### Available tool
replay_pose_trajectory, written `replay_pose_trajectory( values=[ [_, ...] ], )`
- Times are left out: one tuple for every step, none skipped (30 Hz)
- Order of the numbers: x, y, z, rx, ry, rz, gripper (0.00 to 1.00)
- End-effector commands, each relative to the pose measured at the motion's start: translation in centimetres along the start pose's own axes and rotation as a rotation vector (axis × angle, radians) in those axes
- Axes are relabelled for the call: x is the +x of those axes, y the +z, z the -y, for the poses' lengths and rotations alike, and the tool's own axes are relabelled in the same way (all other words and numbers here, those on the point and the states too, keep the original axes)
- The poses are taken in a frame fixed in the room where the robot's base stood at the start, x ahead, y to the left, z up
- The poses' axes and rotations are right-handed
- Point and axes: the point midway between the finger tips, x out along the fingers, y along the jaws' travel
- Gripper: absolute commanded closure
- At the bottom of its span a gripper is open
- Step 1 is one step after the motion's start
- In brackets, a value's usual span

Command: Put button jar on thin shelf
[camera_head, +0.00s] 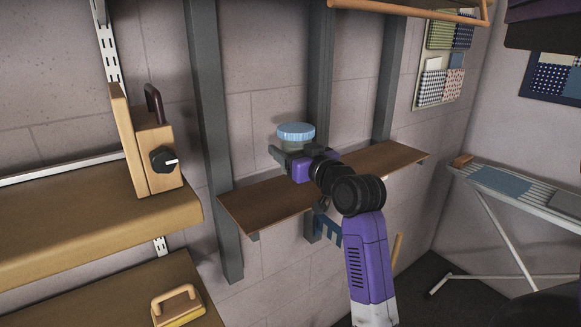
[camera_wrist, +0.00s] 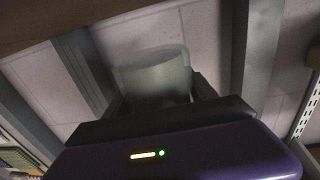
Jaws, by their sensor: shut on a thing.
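The button jar (camera_head: 296,131) has a light blue lid and shows above my gripper in the head view. In the wrist view the jar (camera_wrist: 154,75) looks pale, translucent and blurred between the fingers. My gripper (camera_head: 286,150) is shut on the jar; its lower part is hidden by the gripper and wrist. The thin shelf (camera_head: 262,206) is a narrow brown board fixed to grey wall posts. My gripper and the jar appear over the shelf's middle left part in the head view. I cannot tell whether the jar touches the board.
A thick wooden shelf (camera_head: 90,222) at left holds a wooden box with a black knob (camera_head: 158,155). Grey posts (camera_head: 209,110) stand behind the thin shelf. An ironing board (camera_head: 530,196) is at right. The thin shelf's visible top looks bare.

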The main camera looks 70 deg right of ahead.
Motion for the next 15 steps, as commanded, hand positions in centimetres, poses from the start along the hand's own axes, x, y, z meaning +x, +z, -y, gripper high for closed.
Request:
replay_pose_trajectory(
  values=[
    [0.0,0.2,0.0,0.000,0.000,-0.002,0.91],
    [0.0,0.4,0.0,0.000,0.000,-0.002,0.91],
    [0.0,0.7,0.0,0.001,0.000,-0.002,0.91],
    [0.0,1.0,-0.1,0.001,0.001,-0.002,0.91],
    [0.0,1.4,-0.1,0.002,0.001,0.000,0.91],
    [-0.1,2.1,-0.1,0.002,0.002,0.002,0.91],
    [0.0,2.6,-0.1,0.001,0.002,0.001,0.91],
    [0.0,3.1,-0.1,0.002,0.001,0.003,0.91],
    [0.0,3.6,0.0,0.002,0.000,0.001,0.91],
    [0.0,3.9,0.0,0.001,0.000,0.000,0.91],
    [0.0,4.2,0.0,0.001,0.000,0.000,0.91],
    [0.0,4.5,0.0,0.001,0.001,-0.001,0.91],
    [0.0,4.6,0.0,0.001,0.001,-0.002,0.91],
    [0.0,4.7,0.0,0.001,0.001,-0.002,0.91],
    [0.0,4.7,0.0,0.001,0.001,-0.003,0.91]
  ],
)
